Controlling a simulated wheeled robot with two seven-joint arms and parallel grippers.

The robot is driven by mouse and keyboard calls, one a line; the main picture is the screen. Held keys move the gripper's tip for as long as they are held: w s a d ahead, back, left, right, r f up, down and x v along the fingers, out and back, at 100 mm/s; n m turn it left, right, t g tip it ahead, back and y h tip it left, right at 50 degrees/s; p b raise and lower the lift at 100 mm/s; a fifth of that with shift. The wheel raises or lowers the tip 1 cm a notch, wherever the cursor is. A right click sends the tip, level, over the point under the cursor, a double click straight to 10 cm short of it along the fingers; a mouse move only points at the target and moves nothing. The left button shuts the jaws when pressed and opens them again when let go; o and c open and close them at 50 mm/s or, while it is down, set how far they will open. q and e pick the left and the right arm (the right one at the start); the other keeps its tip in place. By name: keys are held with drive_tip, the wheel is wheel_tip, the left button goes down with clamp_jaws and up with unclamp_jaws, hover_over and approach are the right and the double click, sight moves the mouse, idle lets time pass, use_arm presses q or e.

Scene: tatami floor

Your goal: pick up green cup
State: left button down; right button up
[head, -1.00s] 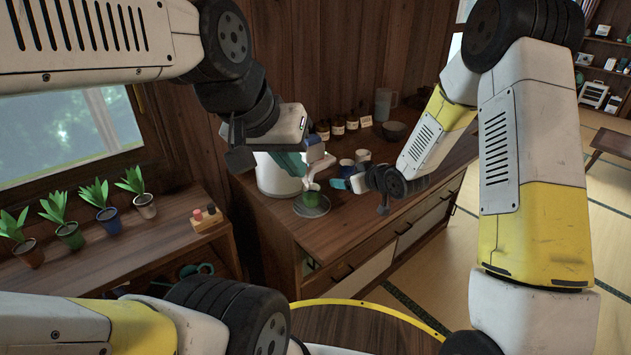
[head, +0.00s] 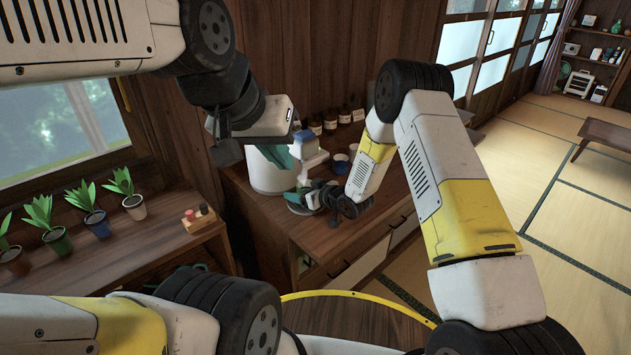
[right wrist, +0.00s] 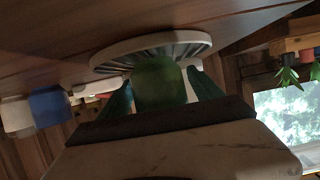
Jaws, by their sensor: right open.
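The green cup (right wrist: 158,82) stands on a round ribbed drip tray (right wrist: 115,52), which appears inverted in the right wrist view. My right gripper (right wrist: 162,94) is open, with one teal finger on each side of the cup. Whether the fingers touch it I cannot tell. In the head view my right gripper (head: 312,196) is low over the tray and hides most or all of the cup. My left gripper (head: 298,150) is higher, beside the top of the white dispenser (head: 264,174); its jaw opening is not clear.
Blue and white cups (head: 340,163) stand just behind my right gripper; a blue cup (right wrist: 48,106) shows in the right wrist view. Potted plants (head: 97,222) stand on the left shelf. The wooden counter (head: 335,232) is bare in front.

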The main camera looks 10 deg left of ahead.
drive_tip(key=shift+w+a+f, duration=0.1)
drive_tip(key=shift+w+a, duration=0.05)
drive_tip(key=shift+a, duration=0.05)
drive_tip(key=c, duration=1.6)
clamp_jaws()
drive_tip(key=shift+r, duration=0.25)
